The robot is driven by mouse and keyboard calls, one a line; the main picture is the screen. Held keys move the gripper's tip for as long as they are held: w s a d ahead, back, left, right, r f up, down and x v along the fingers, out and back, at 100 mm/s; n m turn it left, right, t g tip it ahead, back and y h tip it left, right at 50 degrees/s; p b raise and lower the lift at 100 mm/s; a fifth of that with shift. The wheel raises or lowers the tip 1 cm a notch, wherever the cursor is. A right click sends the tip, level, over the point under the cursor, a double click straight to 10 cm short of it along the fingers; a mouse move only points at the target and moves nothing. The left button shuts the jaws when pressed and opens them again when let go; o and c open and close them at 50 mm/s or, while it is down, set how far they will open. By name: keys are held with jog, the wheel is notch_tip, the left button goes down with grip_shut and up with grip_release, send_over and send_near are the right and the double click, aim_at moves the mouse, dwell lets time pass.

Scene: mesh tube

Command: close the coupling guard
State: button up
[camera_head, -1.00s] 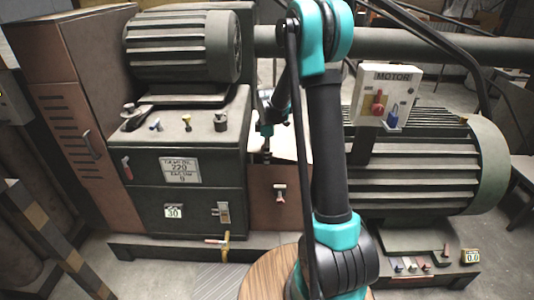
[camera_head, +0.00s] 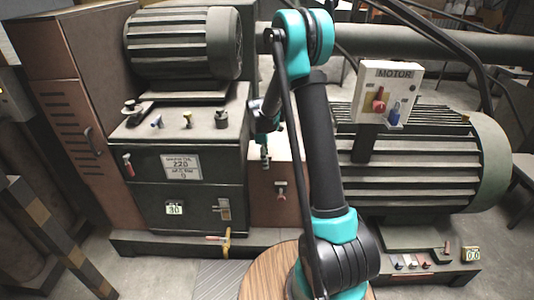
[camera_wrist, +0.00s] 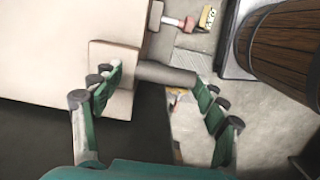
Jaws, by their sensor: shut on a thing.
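The coupling guard (camera_head: 291,151) is a box between the dark cabinet and the motor. Its pale top and reddish-brown front show in the head view, partly behind my arm. In the wrist view its pale panel (camera_wrist: 60,45) fills the upper left, with a small block and a grey round handle (camera_wrist: 165,74) sticking out. My gripper (camera_head: 265,158) is at the guard's left side in the head view. In the wrist view my gripper (camera_wrist: 158,78) has its green fingers at both ends of the handle and is shut on it. The guard's hinge is hidden.
The dark cabinet (camera_head: 200,160) with knobs stands close left. The ribbed motor (camera_head: 420,180) and its MOTOR switch box (camera_head: 388,92) stand right. A wooden round stool-like top (camera_head: 268,272) is in front.

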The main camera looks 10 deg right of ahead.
jog(key=shift+a+f, duration=0.1)
jog(key=shift+f, duration=0.2)
jog(key=o, duration=1.7)
notch_tip(320, 180, up, 12)
jog(key=a, duration=0.1)
jog(key=shift+w+a, duration=0.15)
jog(key=shift+a, duration=0.1)
